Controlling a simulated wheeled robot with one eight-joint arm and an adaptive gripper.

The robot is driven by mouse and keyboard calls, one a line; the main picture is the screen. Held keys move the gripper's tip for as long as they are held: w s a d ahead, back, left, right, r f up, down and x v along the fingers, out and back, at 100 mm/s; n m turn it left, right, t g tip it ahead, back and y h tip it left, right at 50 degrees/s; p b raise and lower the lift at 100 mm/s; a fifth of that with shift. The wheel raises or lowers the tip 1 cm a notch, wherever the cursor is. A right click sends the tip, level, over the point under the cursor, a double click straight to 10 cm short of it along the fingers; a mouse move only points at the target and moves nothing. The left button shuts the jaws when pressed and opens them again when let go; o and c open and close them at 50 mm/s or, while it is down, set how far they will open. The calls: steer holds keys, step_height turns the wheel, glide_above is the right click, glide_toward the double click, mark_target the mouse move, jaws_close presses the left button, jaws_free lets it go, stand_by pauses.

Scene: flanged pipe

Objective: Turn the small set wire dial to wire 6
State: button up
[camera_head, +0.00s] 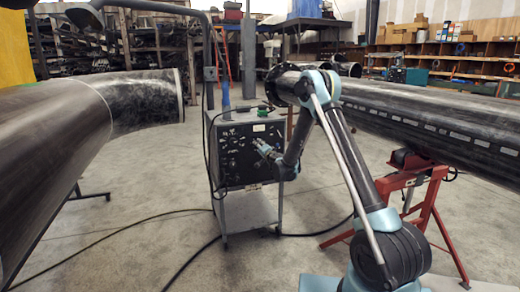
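A dark machine with a black front panel (232,158) stands on a grey wheeled cart in the middle of the view. Several small knobs and pale markings show on the panel, too small to read, so I cannot tell which one is the wire dial or where it points. My gripper (259,144) is close to the right part of the panel, at the end of my arm. I cannot tell whether it touches the panel or a knob. Its fingers are too small to tell open from shut. The gripper and wrist hide part of the panel's right side.
A large pipe (50,150) fills the left side. Another long pipe (440,115) lies at the right on a red stand (425,190). Dark cables (130,228) run over the floor around the cart (250,210). The floor in front of the cart is otherwise open.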

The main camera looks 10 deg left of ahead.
steer(key=shift+w+a, duration=0.15)
jaws_close()
steer(key=shift+m, duration=1.1)
jaws_free()
